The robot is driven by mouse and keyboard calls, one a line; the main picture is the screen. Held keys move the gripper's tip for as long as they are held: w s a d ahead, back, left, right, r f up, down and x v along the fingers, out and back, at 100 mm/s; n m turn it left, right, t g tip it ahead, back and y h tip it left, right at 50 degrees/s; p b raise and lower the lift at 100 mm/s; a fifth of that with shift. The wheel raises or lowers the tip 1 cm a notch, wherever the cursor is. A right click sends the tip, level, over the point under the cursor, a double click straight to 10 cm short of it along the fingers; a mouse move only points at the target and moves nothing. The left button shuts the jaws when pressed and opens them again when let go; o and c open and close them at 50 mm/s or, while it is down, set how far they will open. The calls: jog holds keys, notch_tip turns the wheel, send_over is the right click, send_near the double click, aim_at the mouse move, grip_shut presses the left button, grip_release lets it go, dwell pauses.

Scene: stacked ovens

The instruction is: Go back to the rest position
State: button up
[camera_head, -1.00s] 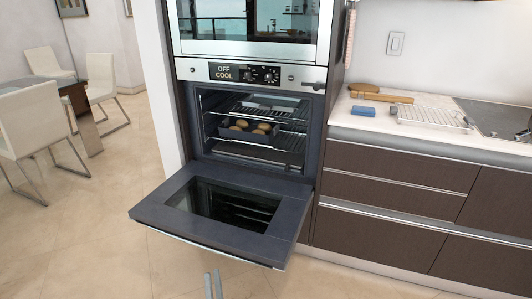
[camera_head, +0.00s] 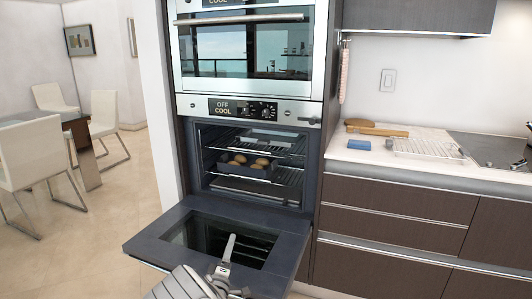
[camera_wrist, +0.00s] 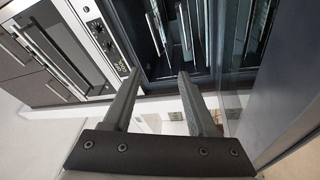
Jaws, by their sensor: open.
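My gripper (camera_head: 230,246) shows at the bottom of the head view, in front of the lowered oven door (camera_head: 285,262). In the wrist view my gripper (camera_wrist: 160,78) has its two dark fingers apart with nothing between them. The lower oven (camera_head: 199,165) is open, with its door folded down. A dark tray (camera_head: 257,172) with several round brown items sits on a rack inside. I cannot tell the exact gap between my gripper and the door.
The upper oven (camera_head: 245,47) is shut, with a long bar handle. At right the counter (camera_head: 350,155) holds a blue sponge (camera_head: 360,144), a wooden board or brush (camera_head: 377,130) and a wire rack (camera_head: 428,148). White chairs (camera_head: 103,112) stand at far left. Floor between is clear.

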jog(key=w+d+r+m+g+y+b, duration=0.2)
jog(key=d+r+m+g, duration=0.4)
jog(key=r, duration=0.4)
jog(key=s+d+r+m+g+y+b, duration=0.2)
jog(key=s+d+r, duration=0.5)
jog(key=s+r, duration=0.15)
jog(key=s+d+f+m+g+h+b, duration=0.1)
jog(key=s+d+m+g+b, duration=0.35)
jog(key=s, duration=1.25)
jog(key=s+d+g+p, duration=0.1)
jog(key=s+d, duration=0.7)
jog(key=s, duration=0.9)
notch_tip(320, 180, up, 28)
jog(key=s+p, duration=0.1)
jog(key=p, duration=2.7)
jog(key=shift+s+h+p, duration=0.15)
jog(key=shift+h+p, duration=0.15)
jog(key=shift+p, duration=0.05)
